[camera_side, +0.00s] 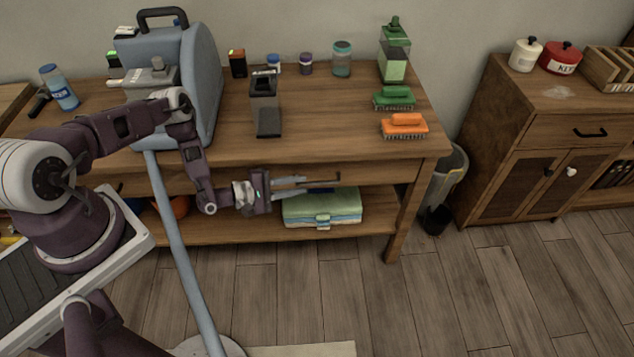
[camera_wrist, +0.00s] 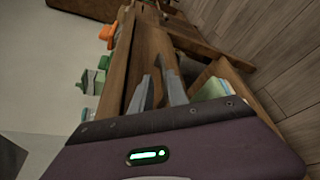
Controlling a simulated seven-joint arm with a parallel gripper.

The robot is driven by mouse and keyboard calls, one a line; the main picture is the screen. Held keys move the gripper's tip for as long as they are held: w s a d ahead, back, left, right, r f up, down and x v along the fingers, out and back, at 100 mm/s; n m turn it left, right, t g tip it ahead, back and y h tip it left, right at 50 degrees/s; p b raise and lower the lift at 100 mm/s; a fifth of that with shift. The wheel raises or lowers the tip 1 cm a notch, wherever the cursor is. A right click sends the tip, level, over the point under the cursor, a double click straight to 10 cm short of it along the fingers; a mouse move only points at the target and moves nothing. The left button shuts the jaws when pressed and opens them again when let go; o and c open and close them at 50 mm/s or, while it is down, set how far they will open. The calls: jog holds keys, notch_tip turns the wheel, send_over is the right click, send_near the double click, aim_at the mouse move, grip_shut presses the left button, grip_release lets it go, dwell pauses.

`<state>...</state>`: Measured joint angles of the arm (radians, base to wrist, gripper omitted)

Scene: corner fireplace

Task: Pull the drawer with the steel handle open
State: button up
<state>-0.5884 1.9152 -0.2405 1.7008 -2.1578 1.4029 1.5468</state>
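The wooden workbench (camera_side: 330,145) has a drawer front (camera_side: 375,172) below its top, on the right part of its front side. A small dark bar (camera_side: 323,190) shows just beyond my fingertips; I cannot tell whether it is the drawer's handle, and no steel handle shows clearly. My gripper (camera_side: 316,181) reaches in from the left along the bench front, its fingers overlapping the drawer front in the side view. In the wrist view my gripper (camera_wrist: 156,68) shows two grey fingers apart with nothing clearly between them. Whether they touch a handle is hidden.
A bench leg (camera_side: 404,225) and a bin (camera_side: 443,180) stand to the right. A cabinet (camera_side: 540,165) with a dark handle stands farther right. The floor (camera_side: 320,290) in front is mostly free.

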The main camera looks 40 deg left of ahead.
aim_at(313, 184)
jog(key=shift+a+f, duration=0.1)
jog(key=shift+f, duration=0.35)
jog(key=x, duration=0.6)
jog(key=shift+w, duration=0.3)
jog(key=shift+c, duration=0.2)
grip_shut()
dwell(0.5)
